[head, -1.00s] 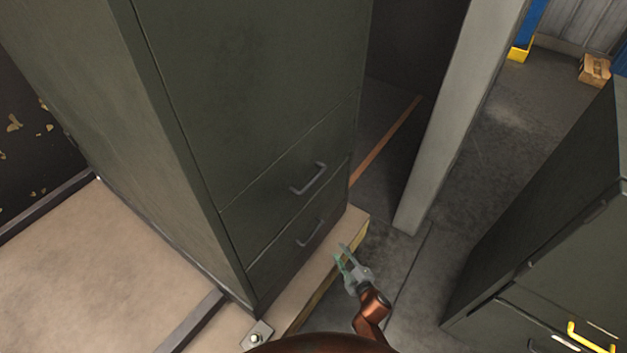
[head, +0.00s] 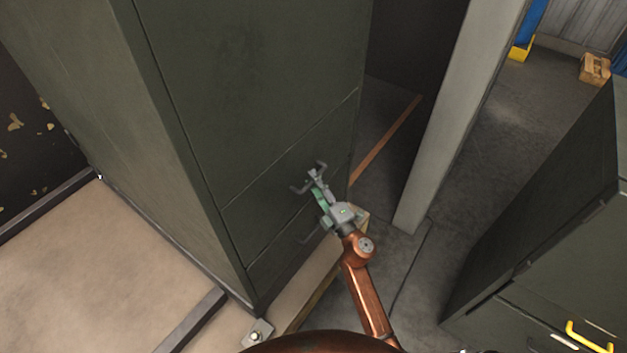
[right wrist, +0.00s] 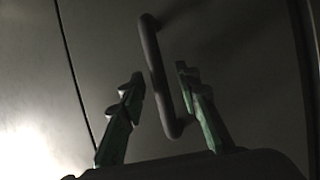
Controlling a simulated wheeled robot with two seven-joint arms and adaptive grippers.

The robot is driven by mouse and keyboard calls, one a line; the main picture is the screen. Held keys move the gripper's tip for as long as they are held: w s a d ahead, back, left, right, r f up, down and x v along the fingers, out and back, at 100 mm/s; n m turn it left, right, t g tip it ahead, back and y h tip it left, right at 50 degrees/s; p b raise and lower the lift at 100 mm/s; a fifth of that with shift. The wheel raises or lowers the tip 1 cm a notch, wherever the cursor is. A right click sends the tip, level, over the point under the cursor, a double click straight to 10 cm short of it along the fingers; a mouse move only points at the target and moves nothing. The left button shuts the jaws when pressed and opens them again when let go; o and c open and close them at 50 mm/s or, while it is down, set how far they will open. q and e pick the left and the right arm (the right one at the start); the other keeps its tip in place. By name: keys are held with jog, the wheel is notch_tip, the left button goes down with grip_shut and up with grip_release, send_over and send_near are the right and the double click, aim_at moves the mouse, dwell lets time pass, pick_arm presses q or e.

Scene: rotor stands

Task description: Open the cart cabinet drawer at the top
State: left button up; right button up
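The dark green cabinet (head: 260,80) stands in the middle of the head view, with two drawers low on its front. The upper drawer (head: 265,200) is closed flush and has a grey bar handle (head: 298,189). My right gripper (head: 317,180) is at this handle and partly hides it. In the right wrist view the handle (right wrist: 153,60) stands between the two green-and-grey fingers of my right gripper (right wrist: 160,76). The fingers are apart, with gaps to the bar on both sides. The lower drawer's handle (head: 308,238) is partly behind the gripper. My left gripper is not in view.
The cabinet stands on a pale platform (head: 310,285). A grey post (head: 460,110) rises to its right. Another dark cabinet (head: 560,200) with a yellow handle (head: 588,337) is at the right edge. Open grey floor lies between them.

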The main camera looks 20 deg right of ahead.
jog(key=shift+w+a, duration=0.1)
jog(key=shift+w, duration=0.3)
jog(key=shift+c, duration=0.2)
grip_shut()
dwell(0.3)
